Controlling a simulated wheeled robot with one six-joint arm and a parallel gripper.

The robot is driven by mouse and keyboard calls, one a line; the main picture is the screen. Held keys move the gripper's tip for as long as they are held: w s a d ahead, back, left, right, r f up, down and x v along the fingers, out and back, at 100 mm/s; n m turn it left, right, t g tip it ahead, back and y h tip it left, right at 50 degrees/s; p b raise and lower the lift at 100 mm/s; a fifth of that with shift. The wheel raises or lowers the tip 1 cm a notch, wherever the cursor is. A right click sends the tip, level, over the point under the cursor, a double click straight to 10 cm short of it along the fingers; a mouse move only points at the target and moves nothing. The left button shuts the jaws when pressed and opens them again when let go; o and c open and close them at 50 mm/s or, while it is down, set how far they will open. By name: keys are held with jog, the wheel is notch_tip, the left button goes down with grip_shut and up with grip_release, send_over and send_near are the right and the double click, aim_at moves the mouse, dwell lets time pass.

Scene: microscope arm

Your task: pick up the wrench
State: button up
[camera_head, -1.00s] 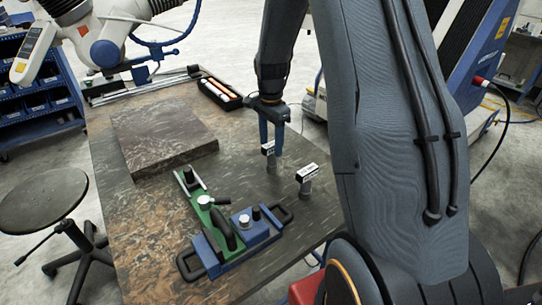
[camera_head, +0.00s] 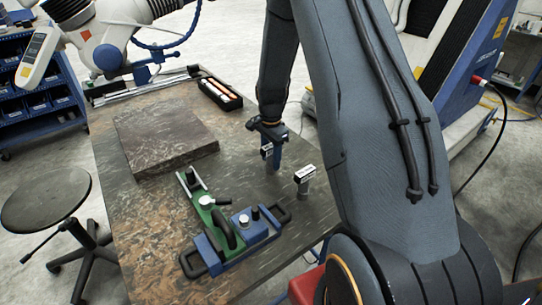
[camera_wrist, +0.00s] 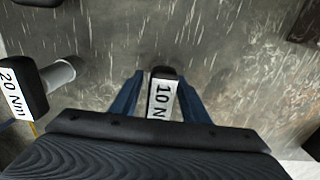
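Two short upright grey tools with black heads and white labels stand on the table. The one labelled 10 N, its last letters hidden (camera_wrist: 163,97), lies between my gripper's blue fingers in the wrist view; its label also shows in the head view (camera_head: 266,151). The one labelled 20 Nm (camera_head: 304,173) stands to its right and shows at the left of the wrist view (camera_wrist: 22,88). I cannot tell which is the wrench meant. My gripper (camera_wrist: 160,76) points down and is open around the 10 N tool, with a gap visible at the left finger.
A green and blue fixture with black handles (camera_head: 232,236) lies on the table in front. A stone slab (camera_head: 165,138) is at the back left, and a black tray with orange and white rods (camera_head: 221,94) is behind. The brown table (camera_head: 150,220) has free room at the front left.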

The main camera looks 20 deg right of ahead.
grip_shut()
jog(key=shift+r, duration=0.15)
